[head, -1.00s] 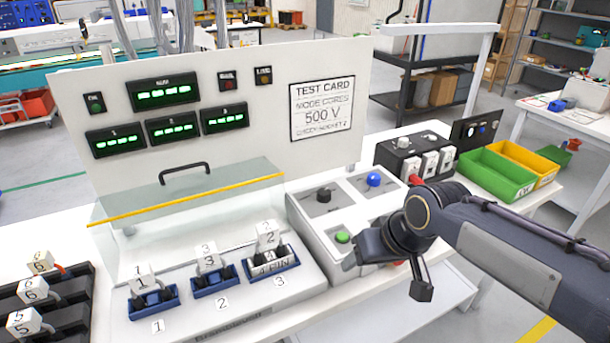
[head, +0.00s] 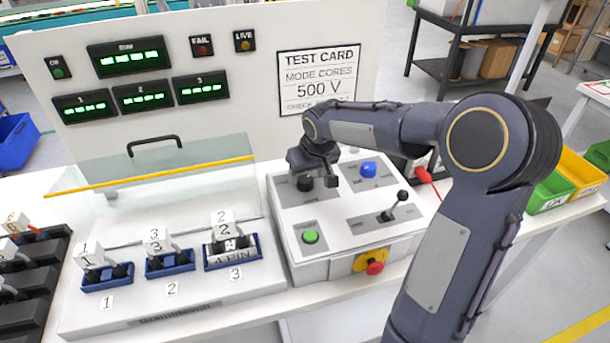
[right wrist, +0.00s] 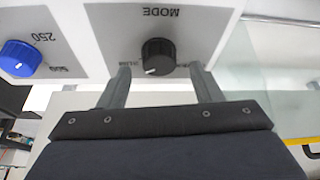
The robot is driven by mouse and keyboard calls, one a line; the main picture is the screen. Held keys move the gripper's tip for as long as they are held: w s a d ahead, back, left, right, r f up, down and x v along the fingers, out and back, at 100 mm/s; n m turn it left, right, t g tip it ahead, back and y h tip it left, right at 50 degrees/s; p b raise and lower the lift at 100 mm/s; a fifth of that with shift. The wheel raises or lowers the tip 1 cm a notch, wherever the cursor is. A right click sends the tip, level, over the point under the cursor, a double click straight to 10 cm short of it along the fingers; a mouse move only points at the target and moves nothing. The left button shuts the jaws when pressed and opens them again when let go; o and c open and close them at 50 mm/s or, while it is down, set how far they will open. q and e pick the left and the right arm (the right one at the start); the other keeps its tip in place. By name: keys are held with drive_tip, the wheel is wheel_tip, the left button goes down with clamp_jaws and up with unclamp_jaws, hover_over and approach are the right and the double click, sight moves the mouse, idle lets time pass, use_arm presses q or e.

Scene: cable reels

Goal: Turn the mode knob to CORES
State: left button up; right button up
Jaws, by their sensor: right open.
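The black mode knob (head: 304,183) sits on the upper left panel of the grey control box (head: 285,215), partly beside my right gripper in the head view. In the right wrist view the knob (right wrist: 158,56) lies between and beyond the two fingertips, under the upside-down word MODE; its white pointer mark is at the knob's lower left there. The small position labels are too blurred to read fully. My right gripper (head: 318,181) is open and empty, its fingers (right wrist: 160,76) on either side of the knob. The test card (head: 318,80) reads MODE CORES, 500 V. My left gripper is out of view.
A blue knob (head: 369,169) is right of the mode knob. A black lever (head: 394,207), a green button (head: 310,236) and a red stop button (head: 375,267) are on the same box. A clear hinged cover (head: 160,170) stands left, above three numbered sockets.

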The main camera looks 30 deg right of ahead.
sight(305, 182)
drive_tip(key=shift+x, duration=1.4)
drive_tip(key=c, duration=1)
